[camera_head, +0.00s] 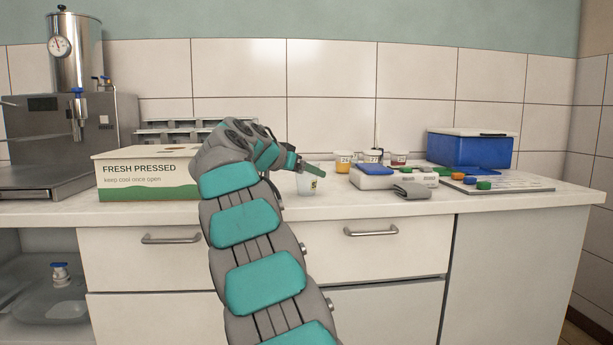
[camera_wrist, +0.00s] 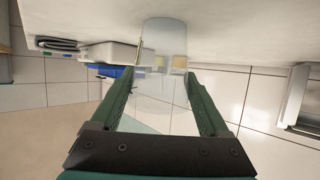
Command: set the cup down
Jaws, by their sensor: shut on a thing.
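The wrist picture is upside down, with the counter (camera_wrist: 240,30) along the top. The cup's base is close to the countertop; I cannot tell whether it touches.
A "FRESH PRESSED" box (camera_head: 147,173) and a steel dispenser (camera_head: 77,60) stand left. Counter between cup and cloth is clear.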

